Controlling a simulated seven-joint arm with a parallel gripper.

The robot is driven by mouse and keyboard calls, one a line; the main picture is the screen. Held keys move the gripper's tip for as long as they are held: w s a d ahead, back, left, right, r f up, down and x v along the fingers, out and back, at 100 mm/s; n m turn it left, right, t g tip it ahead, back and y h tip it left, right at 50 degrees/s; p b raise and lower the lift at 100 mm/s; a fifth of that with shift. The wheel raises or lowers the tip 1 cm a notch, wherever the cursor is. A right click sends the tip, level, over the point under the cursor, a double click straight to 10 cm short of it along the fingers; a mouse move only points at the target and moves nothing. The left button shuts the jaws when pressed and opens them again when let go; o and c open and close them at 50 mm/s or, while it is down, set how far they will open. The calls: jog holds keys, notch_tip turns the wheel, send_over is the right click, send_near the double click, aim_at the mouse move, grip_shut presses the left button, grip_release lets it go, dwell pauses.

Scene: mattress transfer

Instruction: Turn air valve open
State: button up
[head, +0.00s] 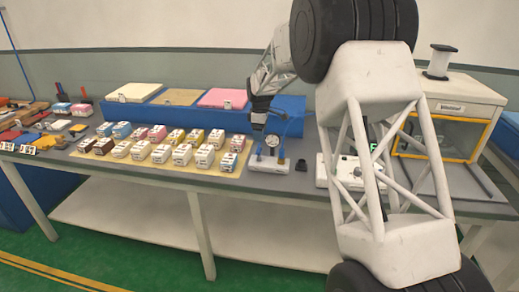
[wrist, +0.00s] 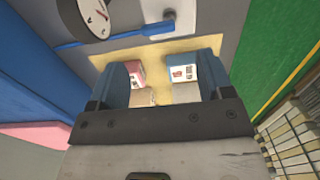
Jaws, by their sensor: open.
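The air valve shows in the wrist view as a blue lever (wrist: 118,34) running across the top, next to a round white-faced gauge (wrist: 84,18). In the head view, the small white valve unit (head: 268,164) with blue parts sits near the table's front edge, right of the boxes. My gripper (wrist: 163,66) is open, its two blue fingers apart with nothing held between them. The lever lies beyond the fingertips in the wrist view, apart from them. In the head view my arm's end hangs above and behind the unit; the fingers are too small to make out clearly.
Several small boxes (head: 183,154) stand on a yellow mat (head: 117,157) to the left. Behind is a blue stand (head: 182,115) with coloured pads. To the right are a white panel (head: 346,172) and a yellow-framed cabinet (head: 465,97). My arm hides part of the table.

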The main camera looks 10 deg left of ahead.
aim_at(260, 150)
jog(key=shift+w+a+f, duration=0.15)
jog(key=shift+a, duration=0.05)
dwell(0.3)
jog(key=shift+f, duration=3.9)
jog(key=c, duration=0.9)
